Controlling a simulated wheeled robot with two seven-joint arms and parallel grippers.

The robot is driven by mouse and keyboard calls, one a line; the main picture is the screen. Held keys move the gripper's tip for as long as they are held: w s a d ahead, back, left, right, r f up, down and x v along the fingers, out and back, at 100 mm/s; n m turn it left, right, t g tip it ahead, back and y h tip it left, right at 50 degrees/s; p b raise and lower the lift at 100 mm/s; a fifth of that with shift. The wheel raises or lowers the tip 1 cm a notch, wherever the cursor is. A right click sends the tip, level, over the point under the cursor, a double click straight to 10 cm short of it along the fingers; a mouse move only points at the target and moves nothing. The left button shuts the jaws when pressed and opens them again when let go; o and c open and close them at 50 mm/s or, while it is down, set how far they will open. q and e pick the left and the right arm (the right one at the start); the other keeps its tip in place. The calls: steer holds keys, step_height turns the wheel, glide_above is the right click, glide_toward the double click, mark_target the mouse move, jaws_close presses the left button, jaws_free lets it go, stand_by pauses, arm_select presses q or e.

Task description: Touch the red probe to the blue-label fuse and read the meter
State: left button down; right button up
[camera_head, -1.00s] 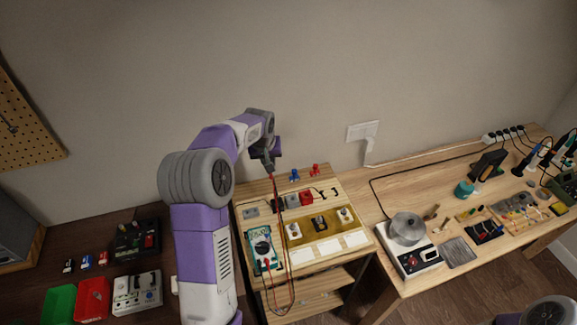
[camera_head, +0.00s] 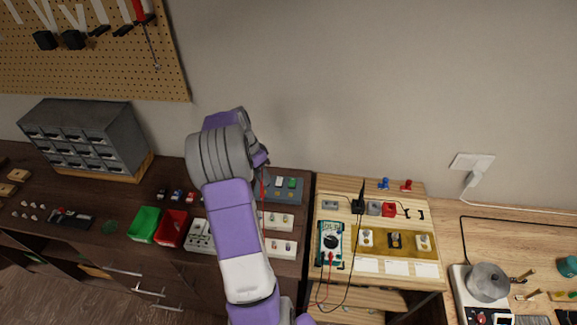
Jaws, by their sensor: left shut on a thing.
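My left gripper (camera_head: 261,168) is mostly hidden by my own wrist and is shut on the red probe (camera_head: 263,188), which points down. It is over the right part of the dark bench, by a grey-blue panel (camera_head: 296,190) with small green and white pieces. I cannot tell whether the tip touches anything. White holders (camera_head: 288,248) with small parts lie below; I cannot make out a blue label among them. The teal meter (camera_head: 321,232) lies on the light wooden stand to the right; its display is too small to read. My right gripper is not in view.
Green (camera_head: 145,224) and red (camera_head: 172,230) bins stand left of my arm, with small coloured pieces (camera_head: 177,195) behind them. A yellow tray (camera_head: 375,248) lies right of the meter. A grey drawer cabinet (camera_head: 85,135) stands far left. Leads loop from the meter.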

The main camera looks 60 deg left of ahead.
arm_select(q)
steer(key=shift+s+f, duration=0.25)
steer(key=shift+f, duration=0.55)
steer(key=shift+s+f, duration=0.3)
steer(key=shift+f, duration=0.55)
steer(key=shift+s+f, duration=0.25)
steer(key=shift+f, duration=0.55)
steer(key=shift+f+b, duration=0.6)
steer(key=shift+b, duration=0.1)
stand_by(1.4)
stand_by(1.0)
step_height(320, 180, up, 6)
steer(key=p, duration=0.4)
stand_by(0.4)
